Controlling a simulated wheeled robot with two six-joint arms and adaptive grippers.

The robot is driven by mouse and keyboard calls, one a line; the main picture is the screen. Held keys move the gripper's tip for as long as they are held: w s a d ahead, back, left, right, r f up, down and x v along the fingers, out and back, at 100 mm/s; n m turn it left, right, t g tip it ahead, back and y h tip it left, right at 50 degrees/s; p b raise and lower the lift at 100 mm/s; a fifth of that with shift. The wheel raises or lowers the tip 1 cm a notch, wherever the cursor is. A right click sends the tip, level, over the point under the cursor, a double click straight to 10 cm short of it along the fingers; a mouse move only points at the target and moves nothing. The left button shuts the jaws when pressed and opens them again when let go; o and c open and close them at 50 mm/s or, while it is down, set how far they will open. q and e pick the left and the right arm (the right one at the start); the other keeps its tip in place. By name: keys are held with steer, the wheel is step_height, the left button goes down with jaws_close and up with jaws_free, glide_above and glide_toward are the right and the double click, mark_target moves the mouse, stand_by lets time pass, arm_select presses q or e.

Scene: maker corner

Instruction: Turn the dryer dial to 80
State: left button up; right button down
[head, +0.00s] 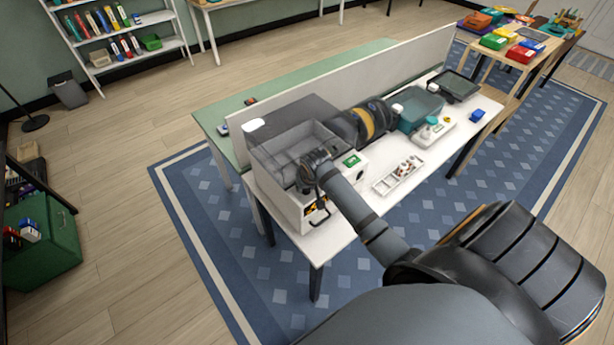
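The dryer (285,205) is a white box with a clear grey lid, at the near left end of the white table. A small green display (352,161) shows on its right part. My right arm comes in from the lower right, and my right gripper (319,212) is at the dryer's front face, over an orange-marked part of the panel. The dial cannot be made out and seems hidden behind the gripper. Whether the fingers touch it, or are open or shut, is too small to tell. My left gripper is not in view.
Dark and yellow spools (367,122) stand just right of the dryer. Further along the white table (345,222) are a white sectioned tray (388,184), a teal bin (418,104) and a blue item (477,115). A low divider (350,70) runs behind. The rug in front is clear.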

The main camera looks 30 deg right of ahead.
steer(key=m+h, duration=0.1)
steer(key=m, duration=0.2)
steer(key=shift+w+a+r+p, duration=0.1)
steer(key=shift+a+p, duration=0.05)
steer(key=shift+p, duration=0.25)
steer(key=m+g, duration=0.1)
steer(key=m, duration=0.1)
steer(key=m+g+h, duration=0.1)
steer(key=m, duration=0.2)
steer(key=shift+w+h, duration=0.1)
steer(key=shift+h, duration=0.2)
steer(key=shift+m, duration=0.5)
steer(key=c, duration=1)
jaws_free()
